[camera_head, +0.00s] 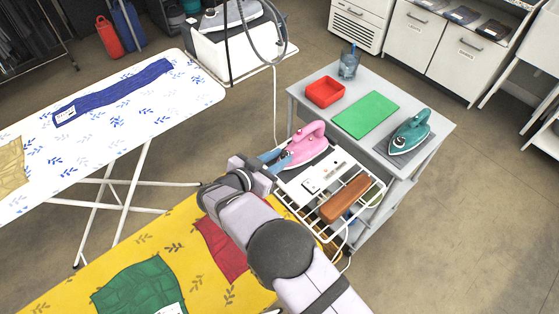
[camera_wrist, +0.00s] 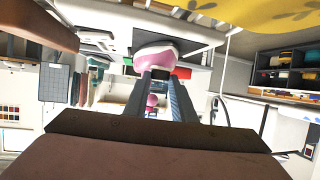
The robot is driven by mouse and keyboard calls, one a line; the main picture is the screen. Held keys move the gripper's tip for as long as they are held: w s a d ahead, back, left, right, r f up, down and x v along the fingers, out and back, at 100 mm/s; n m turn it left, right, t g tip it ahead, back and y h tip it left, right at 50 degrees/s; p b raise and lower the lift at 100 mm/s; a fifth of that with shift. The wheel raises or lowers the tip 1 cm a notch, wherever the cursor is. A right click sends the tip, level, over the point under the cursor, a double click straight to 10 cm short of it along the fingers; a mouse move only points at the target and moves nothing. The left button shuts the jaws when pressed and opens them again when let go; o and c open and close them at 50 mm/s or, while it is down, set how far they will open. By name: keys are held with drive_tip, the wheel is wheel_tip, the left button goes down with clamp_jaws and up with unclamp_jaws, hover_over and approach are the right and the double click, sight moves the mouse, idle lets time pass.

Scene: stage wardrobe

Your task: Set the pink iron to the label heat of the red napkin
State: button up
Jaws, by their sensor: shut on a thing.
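The exact part between the fingertips is hidden. In the wrist view, the pink and white iron (camera_wrist: 155,52) is just beyond the fingers. I cannot read its heat setting. The red napkin (camera_head: 222,250) lies on the yellow ironing board (camera_head: 60,285), partly covered by my arm. I see no label on its visible part.
A teal iron (camera_head: 411,132) stands on a grey pad on the cart (camera_head: 435,123). A brown block (camera_head: 345,199) lies on the rack. A green cloth (camera_head: 138,285) lies on the yellow board.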

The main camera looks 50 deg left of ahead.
drive_tip(key=shift+r, duration=0.1)
idle(0.3)
drive_tip(key=o, duration=1.1)
drive_tip(key=shift+c, duration=0.2)
drive_tip(key=shift+s, duration=0.1)
drive_tip(key=shift+s+r, duration=0.2)
drive_tip(key=shift+s, duration=0.4)
drive_tip(key=shift+b+v, duration=0.95)
drive_tip(key=shift+v, duration=2)
